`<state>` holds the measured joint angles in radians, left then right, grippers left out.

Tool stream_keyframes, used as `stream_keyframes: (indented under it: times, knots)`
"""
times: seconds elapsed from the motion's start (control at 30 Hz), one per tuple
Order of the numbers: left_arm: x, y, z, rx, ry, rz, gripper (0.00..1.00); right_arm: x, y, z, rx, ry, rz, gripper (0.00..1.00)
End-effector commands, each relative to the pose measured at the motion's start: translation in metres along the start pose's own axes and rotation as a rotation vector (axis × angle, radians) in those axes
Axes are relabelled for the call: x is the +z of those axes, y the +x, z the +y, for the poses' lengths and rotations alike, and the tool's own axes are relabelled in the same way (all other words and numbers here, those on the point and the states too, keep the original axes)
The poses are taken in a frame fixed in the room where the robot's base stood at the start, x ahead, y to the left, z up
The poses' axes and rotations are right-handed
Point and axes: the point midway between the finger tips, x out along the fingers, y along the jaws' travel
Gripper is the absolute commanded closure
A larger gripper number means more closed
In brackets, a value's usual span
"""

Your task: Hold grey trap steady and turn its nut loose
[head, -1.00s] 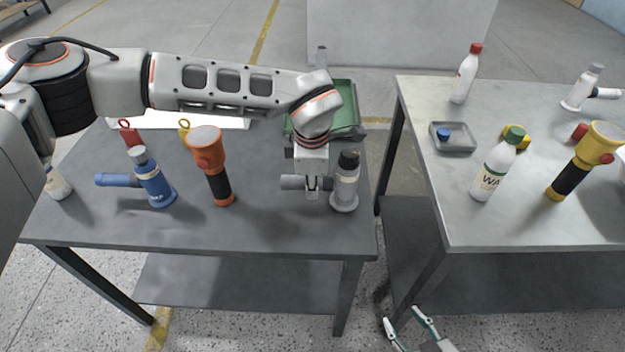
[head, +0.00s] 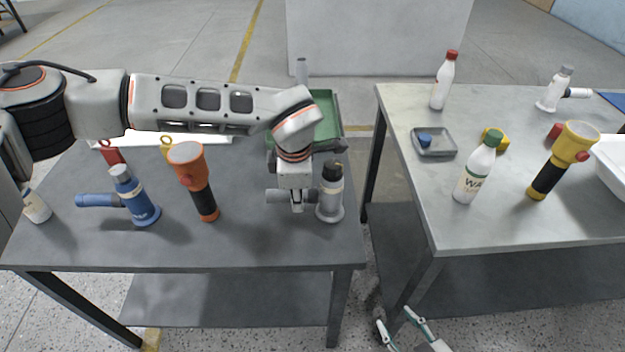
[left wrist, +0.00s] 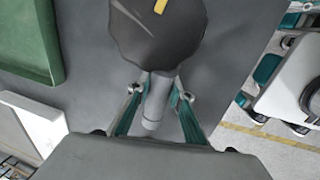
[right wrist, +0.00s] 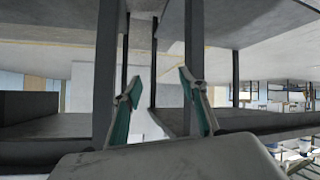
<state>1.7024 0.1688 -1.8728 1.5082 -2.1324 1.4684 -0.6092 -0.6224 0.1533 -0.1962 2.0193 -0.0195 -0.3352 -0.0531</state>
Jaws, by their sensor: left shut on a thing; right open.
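The grey trap (head: 330,205) stands upright near the right edge of the dark left table, with a black nut (head: 333,170) on top and a side pipe (head: 276,196) pointing left. My left gripper (head: 297,207) is shut on that side pipe. In the left wrist view the pipe (left wrist: 155,105) lies between the fingers, below the large dark round nut (left wrist: 160,40). My right gripper (head: 405,330) is open and empty, low in front of the gap between the tables. The right wrist view shows its spread fingers (right wrist: 160,100) with nothing between them.
An orange flashlight (head: 195,180) and a blue trap (head: 135,200) stand left of the grey trap. A green tray (head: 325,105) is behind it. The right table (head: 400,105) holds bottles, a yellow flashlight (head: 563,160) and a small grey tray (head: 435,150). A gap separates the tables.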

Motion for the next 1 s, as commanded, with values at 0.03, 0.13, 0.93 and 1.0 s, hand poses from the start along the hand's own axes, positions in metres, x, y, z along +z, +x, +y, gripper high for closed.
stream_keyframes:
  times: [0.03, 0.13, 0.93, 1.0]
  knots:
    - [0.000, 0.000, 0.000, 0.000, 0.000, 0.000, 1.00, -0.013, 0.002, 0.009, 0.015, -0.046, 0.044, 0.57]
    - [0.000, 0.000, 0.000, 0.000, 0.000, 0.000, 1.00, -0.049, 0.004, 0.027, 0.056, -0.176, 0.166, 0.57]
    - [0.000, -0.001, 0.000, 0.001, 0.000, -0.001, 1.00, -0.330, -0.052, 0.069, 0.774, -1.845, 1.205, 0.57]
    - [0.000, -0.001, 0.000, 0.001, 0.000, -0.001, 1.00, -0.338, -0.048, 0.068, 0.825, -1.995, 1.254, 0.57]
